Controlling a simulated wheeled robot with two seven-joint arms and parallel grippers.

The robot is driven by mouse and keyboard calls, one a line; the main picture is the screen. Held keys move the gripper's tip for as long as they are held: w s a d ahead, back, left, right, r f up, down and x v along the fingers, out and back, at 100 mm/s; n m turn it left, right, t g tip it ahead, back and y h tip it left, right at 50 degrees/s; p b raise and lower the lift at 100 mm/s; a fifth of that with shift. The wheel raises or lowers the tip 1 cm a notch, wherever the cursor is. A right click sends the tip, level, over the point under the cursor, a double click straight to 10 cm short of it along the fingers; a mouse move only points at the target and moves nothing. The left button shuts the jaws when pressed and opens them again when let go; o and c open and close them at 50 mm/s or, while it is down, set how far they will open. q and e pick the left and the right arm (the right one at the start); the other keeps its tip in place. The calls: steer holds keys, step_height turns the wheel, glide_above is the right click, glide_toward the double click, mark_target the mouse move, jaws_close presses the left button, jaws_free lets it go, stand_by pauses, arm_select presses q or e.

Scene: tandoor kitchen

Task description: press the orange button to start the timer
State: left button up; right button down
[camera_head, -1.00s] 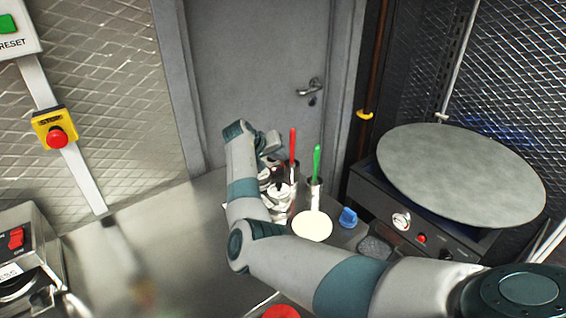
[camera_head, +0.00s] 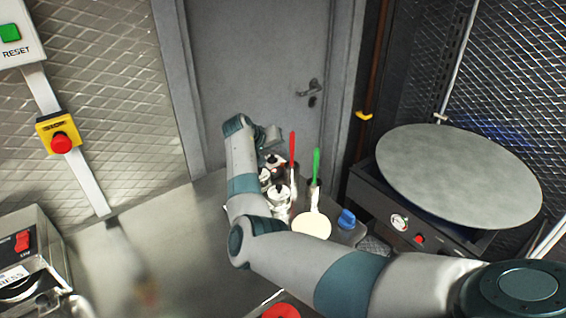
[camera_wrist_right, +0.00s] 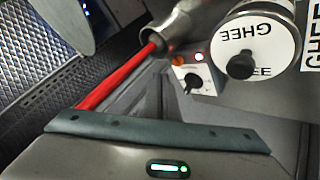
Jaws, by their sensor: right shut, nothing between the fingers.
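I cannot pick out the orange button in the head view. My right gripper (camera_head: 270,138) is shut and empty, above the back of the counter near the door. Its fingertips are mostly hidden by the wrist in the head view. In the wrist view its housing fills the bottom, apart from the button. My left gripper is not in view.
White canisters (camera_head: 279,194), a red-handled tool (camera_head: 292,150) and a green-handled tool (camera_head: 316,163) stand close under my right wrist. A griddle with a round plate (camera_head: 458,175) is at right. The counter's left part (camera_head: 150,240) is largely clear.

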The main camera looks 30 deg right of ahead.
mark_target(281, 168)
step_height(281, 168, up, 4)
steer(key=shift+f+p, duration=0.2)
steer(key=shift+p, duration=0.95)
